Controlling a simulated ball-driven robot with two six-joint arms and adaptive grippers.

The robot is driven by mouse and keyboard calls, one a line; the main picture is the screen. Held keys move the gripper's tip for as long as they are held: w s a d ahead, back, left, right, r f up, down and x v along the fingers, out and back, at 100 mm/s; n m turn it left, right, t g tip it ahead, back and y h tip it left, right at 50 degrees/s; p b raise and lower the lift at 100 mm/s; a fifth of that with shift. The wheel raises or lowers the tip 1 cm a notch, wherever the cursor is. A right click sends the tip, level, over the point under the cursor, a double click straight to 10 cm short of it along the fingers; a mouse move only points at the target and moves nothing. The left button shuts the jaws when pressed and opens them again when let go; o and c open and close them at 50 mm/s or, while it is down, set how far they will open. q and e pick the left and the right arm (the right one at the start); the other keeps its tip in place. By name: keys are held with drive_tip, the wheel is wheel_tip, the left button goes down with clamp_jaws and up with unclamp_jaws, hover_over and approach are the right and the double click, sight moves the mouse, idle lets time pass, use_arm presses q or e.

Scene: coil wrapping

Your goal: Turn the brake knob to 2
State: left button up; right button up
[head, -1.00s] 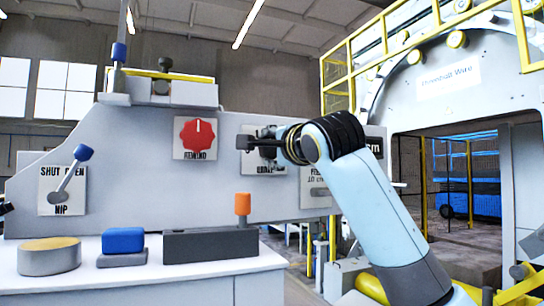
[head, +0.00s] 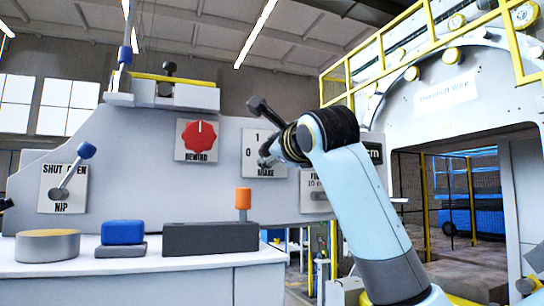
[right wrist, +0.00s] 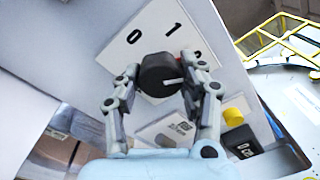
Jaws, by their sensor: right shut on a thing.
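My right gripper (right wrist: 165,82) is shut on the dark, round brake knob (right wrist: 156,70), with a finger on either side. The knob's white mark points to the right in the right wrist view, toward the side of the 2; exact alignment is hard to tell because a finger partly covers that numeral. The white brake plate (right wrist: 150,40) shows 0 and 1 clearly. In the head view the right gripper (head: 263,133) is in front of the brake plate (head: 282,171), and I cannot make out the knob there.
A red rewind knob (head: 200,140) is left of the brake plate. A nip lever (head: 72,175) is at far left. A grey block with an orange post (head: 243,200), a blue block (head: 122,232) and a yellow-topped disc (head: 48,245) are on the white cabinet below.

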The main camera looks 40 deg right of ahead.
drive_tip(key=shift+f, duration=0.2)
idle(0.3)
drive_tip(key=o, duration=1.2)
drive_tip(key=shift+r, duration=0.1)
drive_tip(key=v, duration=0.7)
drive_tip(key=shift+s+a, duration=0.1)
drive_tip(key=shift+s, duration=0.1)
